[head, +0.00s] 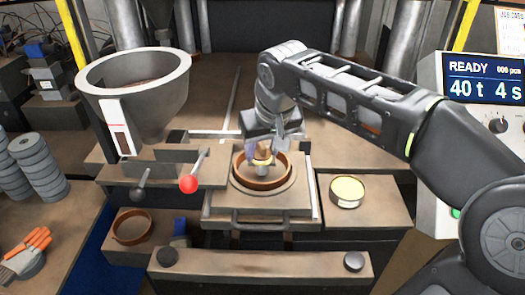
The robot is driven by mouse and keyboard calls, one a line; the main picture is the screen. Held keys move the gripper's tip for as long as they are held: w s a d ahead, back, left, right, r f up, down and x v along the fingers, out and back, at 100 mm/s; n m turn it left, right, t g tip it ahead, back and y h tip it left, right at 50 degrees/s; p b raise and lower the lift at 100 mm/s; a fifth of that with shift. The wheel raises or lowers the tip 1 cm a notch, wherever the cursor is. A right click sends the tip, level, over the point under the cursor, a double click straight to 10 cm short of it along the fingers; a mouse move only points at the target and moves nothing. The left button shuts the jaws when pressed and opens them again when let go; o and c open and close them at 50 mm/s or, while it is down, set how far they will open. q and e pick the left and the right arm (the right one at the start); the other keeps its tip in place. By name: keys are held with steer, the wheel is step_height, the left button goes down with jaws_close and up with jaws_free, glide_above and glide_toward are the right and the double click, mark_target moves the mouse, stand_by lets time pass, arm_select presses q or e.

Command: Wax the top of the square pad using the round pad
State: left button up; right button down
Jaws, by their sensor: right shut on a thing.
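My right gripper (264,145) reaches in from the right and points down over the middle of the work area. It is shut on a small round pad (263,161), with a brown grip and a yellowish underside. The pad is inside or just above a brown ring (240,177); I cannot tell whether it touches what lies below. The ring sits on a square tan plate (226,203) with a handle bar at its front. The square pad is not clearly told apart; the ring and gripper may hide it. My left gripper is not in view.
An open round tin (347,190) of pale yellow wax stands to the right. A grey hopper (135,95) and a red-knobbed lever (189,183) are at the left. Grey disc stacks and orange-grey gloves (27,252) lie far left.

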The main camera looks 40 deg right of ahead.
steer(key=shift+w+d, duration=0.65)
steer(key=shift+w, duration=0.1)
steer(key=shift+w, duration=0.15)
steer(key=shift+w+d+p, duration=0.75)
steer(key=shift+w+d, duration=0.3)
steer(key=shift+w, duration=0.25)
step_height(320, 180, up, 5)
steer(key=p, duration=0.3)
steer(key=shift+f+p, duration=0.2)
steer(key=shift+p, duration=0.1)
steer(key=shift+r, duration=0.7)
